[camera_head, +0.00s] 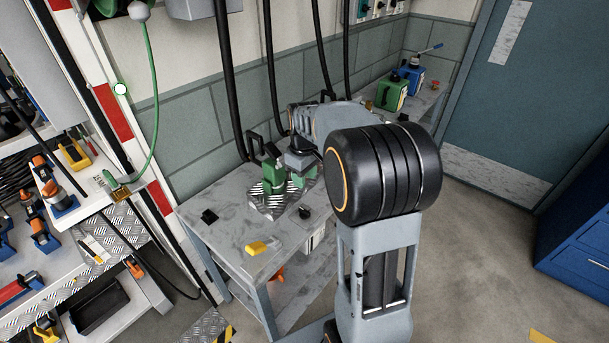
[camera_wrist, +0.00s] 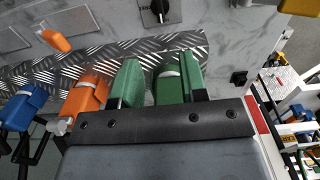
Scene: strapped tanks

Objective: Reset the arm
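My gripper (camera_wrist: 152,92) points down over the bench, its black mount across the lower wrist view. Two green pieces show at its fingers, the left one (camera_wrist: 127,84) plain and the right one (camera_wrist: 190,78) beside a part with a pale band. A clear gap lies between them, with nothing seen held. I cannot tell where fingers end and any green object begins. In the head view my gripper (camera_head: 288,170) is low by the green pieces over the tread plate (camera_head: 268,206), partly hidden by my arm. An orange object (camera_wrist: 84,96) and a blue one (camera_wrist: 24,106) stand left in the wrist view.
The grey bench (camera_head: 225,235) carries a yellow piece (camera_head: 258,247), a black block (camera_head: 209,216) and a black knob (camera_head: 305,212). A green can (camera_head: 391,94) and a blue one (camera_head: 411,76) stand farther back. Shelves with tools stand left. Open floor (camera_head: 480,260) lies right.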

